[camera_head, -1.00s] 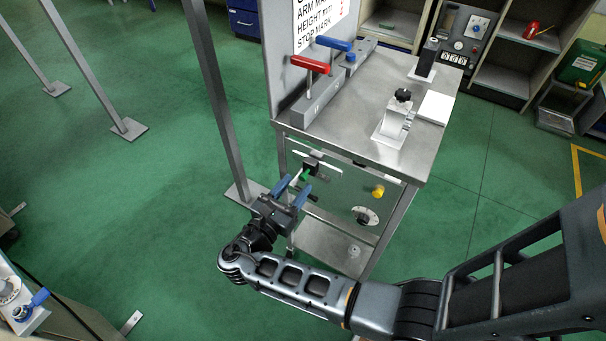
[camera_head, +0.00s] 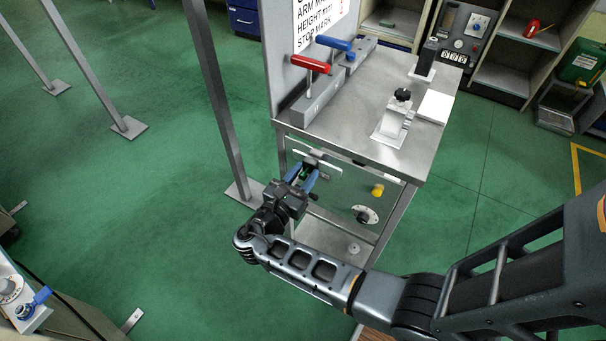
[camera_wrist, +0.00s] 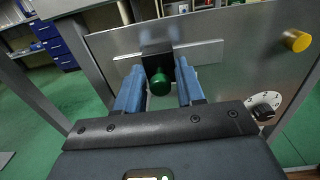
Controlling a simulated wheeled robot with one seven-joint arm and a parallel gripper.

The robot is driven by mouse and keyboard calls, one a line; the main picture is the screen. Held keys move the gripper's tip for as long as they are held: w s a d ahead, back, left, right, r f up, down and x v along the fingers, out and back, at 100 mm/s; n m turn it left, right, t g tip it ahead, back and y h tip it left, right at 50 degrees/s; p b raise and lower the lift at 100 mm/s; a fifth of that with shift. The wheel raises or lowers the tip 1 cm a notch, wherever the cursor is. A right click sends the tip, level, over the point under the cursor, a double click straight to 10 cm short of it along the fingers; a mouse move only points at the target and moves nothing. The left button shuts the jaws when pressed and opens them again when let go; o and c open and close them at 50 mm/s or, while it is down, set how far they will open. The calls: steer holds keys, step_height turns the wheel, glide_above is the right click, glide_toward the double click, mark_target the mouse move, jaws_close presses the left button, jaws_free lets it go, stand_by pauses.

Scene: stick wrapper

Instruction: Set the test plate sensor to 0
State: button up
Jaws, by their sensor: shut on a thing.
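A metal front panel (camera_head: 345,190) hangs under the steel bench. It carries a horizontal light bar with a black block (camera_wrist: 156,62) and a round green knob (camera_wrist: 159,84) on it. My gripper (camera_head: 306,178) is at this knob, and in the wrist view its two blue fingers (camera_wrist: 160,70) are on either side of it, shut on it. In the head view the fingers largely hide the green knob. A white numbered dial with a black knob (camera_head: 364,215) sits lower right on the panel; it also shows in the wrist view (camera_wrist: 265,106). Its exact setting is unclear.
A yellow knob (camera_head: 377,190) sticks out of the panel above the dial. Red-handled (camera_head: 311,64) and blue-handled (camera_head: 335,43) levers stand on the bench top (camera_head: 350,120). A grey post (camera_head: 217,90) stands just left of my gripper. Green floor lies open around the bench.

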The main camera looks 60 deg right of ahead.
jaws_close()
steer(key=shift+w+a, duration=0.1)
steer(key=shift+w, duration=1.15)
steer(key=o, duration=0.6)
jaws_free()
steer(key=shift+a, duration=0.1)
steer(key=a+b, duration=0.1)
steer(key=a, duration=0.6)
steer(key=shift+s+a, duration=0.15)
steer(key=shift+a, duration=0.1)
